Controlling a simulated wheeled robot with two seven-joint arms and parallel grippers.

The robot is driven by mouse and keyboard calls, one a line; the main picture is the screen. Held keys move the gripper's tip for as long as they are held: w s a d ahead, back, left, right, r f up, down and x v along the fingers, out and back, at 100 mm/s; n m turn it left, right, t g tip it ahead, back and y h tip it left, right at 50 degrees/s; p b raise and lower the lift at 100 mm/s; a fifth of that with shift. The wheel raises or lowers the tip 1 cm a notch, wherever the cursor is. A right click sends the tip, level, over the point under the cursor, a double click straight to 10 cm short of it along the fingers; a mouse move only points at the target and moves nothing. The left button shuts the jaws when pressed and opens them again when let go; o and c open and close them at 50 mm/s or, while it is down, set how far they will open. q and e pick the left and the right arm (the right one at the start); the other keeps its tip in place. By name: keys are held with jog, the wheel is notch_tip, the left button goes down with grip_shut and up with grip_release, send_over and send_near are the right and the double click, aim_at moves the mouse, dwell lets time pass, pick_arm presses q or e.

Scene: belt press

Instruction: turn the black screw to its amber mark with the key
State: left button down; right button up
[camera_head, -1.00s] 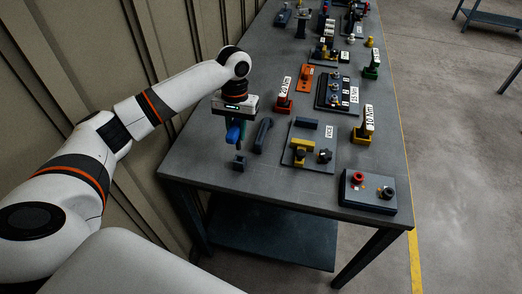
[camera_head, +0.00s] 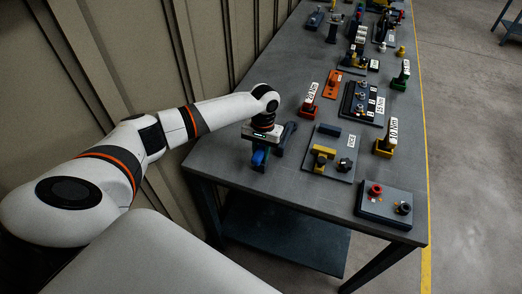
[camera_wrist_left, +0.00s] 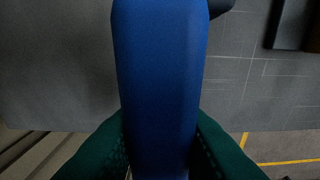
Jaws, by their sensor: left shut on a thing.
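My left gripper (camera_head: 260,156) is shut on a blue handle (camera_head: 259,158) at the table's left front edge. I take this to be the key; its working end is hidden. In the left wrist view the blue handle (camera_wrist_left: 160,80) fills the middle, between green fingers (camera_wrist_left: 160,150). The black screw (camera_head: 403,208) stands on a grey-blue box at the front right corner of the table, beside a red screw (camera_head: 375,190). Small orange marks show on the box, but which is the amber mark is too small to tell. My gripper is well left of the box. My right gripper is out of view.
A dark bar (camera_head: 286,137) lies just right of my gripper. A plate with a yellow clamp (camera_head: 322,155) lies between gripper and box (camera_head: 372,210). A yellow stand (camera_head: 385,147), a red stand (camera_head: 308,108) and an orange plate (camera_head: 332,84) stand farther back.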

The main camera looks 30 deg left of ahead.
pick_arm(q)
jog(key=c, duration=1.2)
grip_release()
jog(key=shift+o, duration=0.2)
jog(key=shift+f+b, duration=0.2)
jog(key=shift+b, duration=0.3)
jog(key=shift+f+b, duration=0.1)
jog(key=shift+b, duration=0.45)
jog(key=r+b, duration=0.1)
jog(key=r, duration=0.1)
jog(key=r+b, duration=0.1)
jog(key=r, duration=0.2)
jog(key=shift+w+a+r, duration=0.1)
jog(key=shift+w+r, duration=0.1)
jog(key=shift+r, duration=0.15)
jog(key=r, duration=0.6)
jog(key=shift+w+a+r+b, duration=0.1)
jog(key=shift+w+r+b, duration=0.2)
jog(key=shift+r, duration=0.1)
jog(key=shift+f, duration=0.1)
